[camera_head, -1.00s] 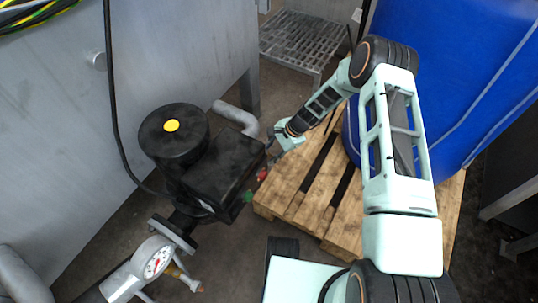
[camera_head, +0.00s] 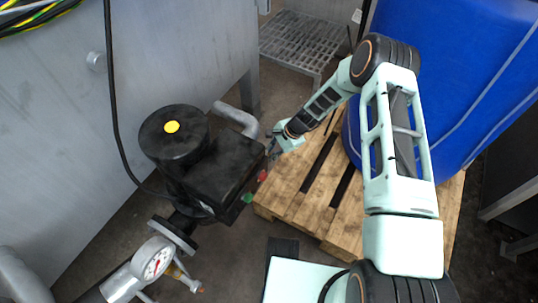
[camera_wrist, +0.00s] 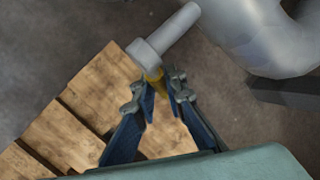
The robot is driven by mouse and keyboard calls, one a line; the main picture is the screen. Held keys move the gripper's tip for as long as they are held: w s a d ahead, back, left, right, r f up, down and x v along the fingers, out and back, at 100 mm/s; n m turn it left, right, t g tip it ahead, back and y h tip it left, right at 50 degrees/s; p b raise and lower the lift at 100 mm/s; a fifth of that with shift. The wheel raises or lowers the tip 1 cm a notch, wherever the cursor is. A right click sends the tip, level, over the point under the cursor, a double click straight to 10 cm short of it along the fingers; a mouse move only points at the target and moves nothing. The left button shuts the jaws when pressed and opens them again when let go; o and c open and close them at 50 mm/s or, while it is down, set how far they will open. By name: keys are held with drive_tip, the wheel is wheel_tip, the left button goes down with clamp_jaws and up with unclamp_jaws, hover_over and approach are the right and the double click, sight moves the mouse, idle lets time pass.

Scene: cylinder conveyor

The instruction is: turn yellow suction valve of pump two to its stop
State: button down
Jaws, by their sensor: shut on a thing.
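In the wrist view, a small yellow valve handle (camera_wrist: 153,79) sits between the two blue-grey fingers of my gripper (camera_wrist: 159,87). The fingers are shut on it near their tips. A grey valve body with a stub pipe (camera_wrist: 165,38) lies just beyond the handle. In the head view, my gripper (camera_head: 274,148) is at the right side of the black pump (camera_head: 212,168), beside its motor box. The handle is hidden there behind the box. The pump has a round yellow cap (camera_head: 171,127) on top.
A red and a green button (camera_head: 248,197) sit on the box's side near my gripper. A grey pipe elbow (camera_head: 237,117) rises behind it. A gauge (camera_head: 157,263) with another yellow lever (camera_head: 183,274) is at lower left. A wooden pallet (camera_head: 290,195) and blue drum (camera_head: 455,80) stand right.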

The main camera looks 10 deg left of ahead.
drive_tip(key=shift+w+d+r+t+h, duration=0.15)
drive_tip(key=shift+w+r+t+h, duration=0.2)
drive_tip(key=shift+t, duration=0.45)
drive_tip(key=shift+w+d+r+n+t+h+b, duration=0.15)
drive_tip(key=shift+w+r+n+t+h, duration=0.1)
drive_tip(key=shift+t, duration=0.35)
drive_tip(key=shift+w+a+r+n+t+h+b, duration=0.15)
drive_tip(key=shift+n+t, duration=0.1)
drive_tip(key=shift+t, duration=0.35)
drive_tip(key=t+b, duration=0.1)
drive_tip(key=r+t, duration=0.1)
drive_tip(key=shift+w+d+r+n+t+h+b, duration=0.2)
drive_tip(key=shift+w+n+t+h+b, duration=0.1)
drive_tip(key=shift+n+t+h+b, duration=0.1)
drive_tip(key=shift+w+r+n+t+h+b, duration=0.15)
drive_tip(key=shift+r+t+b, duration=0.1)
drive_tip(key=shift+r+t, duration=0.25)
drive_tip(key=shift+w+r+n+t+h+b, duration=0.1)
drive_tip(key=shift+r+n+t+b, duration=0.15)
drive_tip(key=shift+t, duration=0.35)
drive_tip(key=shift+d, duration=0.1)
drive_tip(key=c, duration=2)
unclamp_jaws()
drive_tip(key=shift+o, duration=0.2)
drive_tip(key=shift+r, duration=0.15)
